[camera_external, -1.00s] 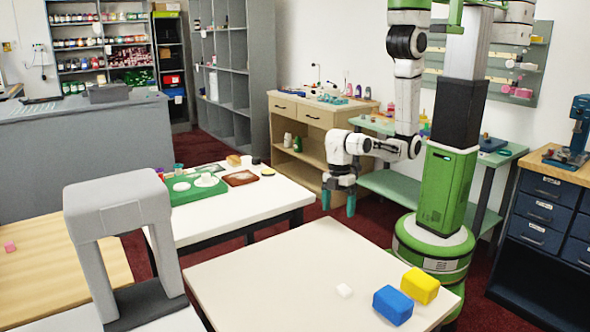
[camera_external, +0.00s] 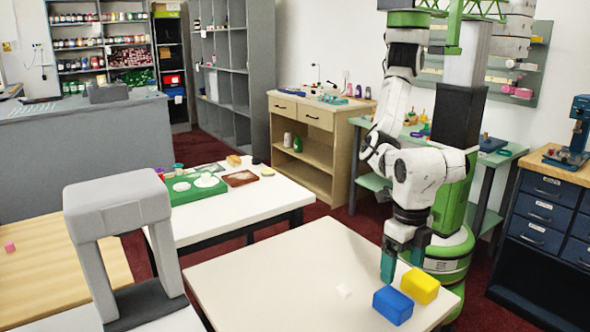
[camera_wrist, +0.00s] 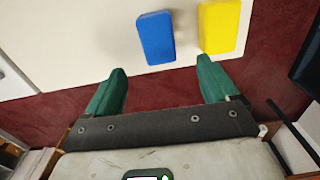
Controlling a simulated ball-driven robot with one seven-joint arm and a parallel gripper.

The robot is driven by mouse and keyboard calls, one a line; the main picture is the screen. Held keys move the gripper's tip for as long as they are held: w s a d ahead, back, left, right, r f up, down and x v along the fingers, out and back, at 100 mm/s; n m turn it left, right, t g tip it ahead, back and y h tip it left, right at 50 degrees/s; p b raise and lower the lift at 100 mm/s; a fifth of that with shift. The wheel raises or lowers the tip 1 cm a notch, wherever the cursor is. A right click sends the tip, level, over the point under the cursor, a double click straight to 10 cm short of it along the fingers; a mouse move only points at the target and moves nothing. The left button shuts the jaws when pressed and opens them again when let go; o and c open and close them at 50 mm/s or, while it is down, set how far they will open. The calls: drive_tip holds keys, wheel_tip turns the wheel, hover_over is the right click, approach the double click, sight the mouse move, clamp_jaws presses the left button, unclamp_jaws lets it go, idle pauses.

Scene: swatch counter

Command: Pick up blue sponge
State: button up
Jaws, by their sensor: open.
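The blue sponge (camera_external: 393,305) is a block on the near right part of the white table (camera_external: 280,262), just left of a yellow block (camera_external: 420,286). My gripper (camera_external: 404,262) is open and empty, pointing down behind the two blocks. In the wrist view the blue sponge (camera_wrist: 156,37) lies ahead of my gripper (camera_wrist: 158,88), between the lines of the two green fingers and apart from them. The yellow block (camera_wrist: 219,26) lies ahead of the right finger.
The rest of this table is clear. A second white table (camera_external: 250,205) behind holds a green tray (camera_external: 190,192). A grey arch-shaped stand (camera_external: 118,200) rises in the left foreground.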

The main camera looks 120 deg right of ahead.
sight(394, 297)
drive_tip(key=shift+a, duration=0.2)
wheel_tip(394, 297, down, 5)
drive_tip(key=shift+w, duration=0.1)
drive_tip(key=shift+d+f+p, duration=0.2)
drive_tip(key=shift+f+p, duration=0.05)
drive_tip(key=shift+f, duration=1.15)
drive_tip(key=shift+d+f+p, duration=0.2)
drive_tip(key=shift+f+p, duration=0.05)
drive_tip(key=shift+f, duration=1.1)
drive_tip(key=c, duration=1)
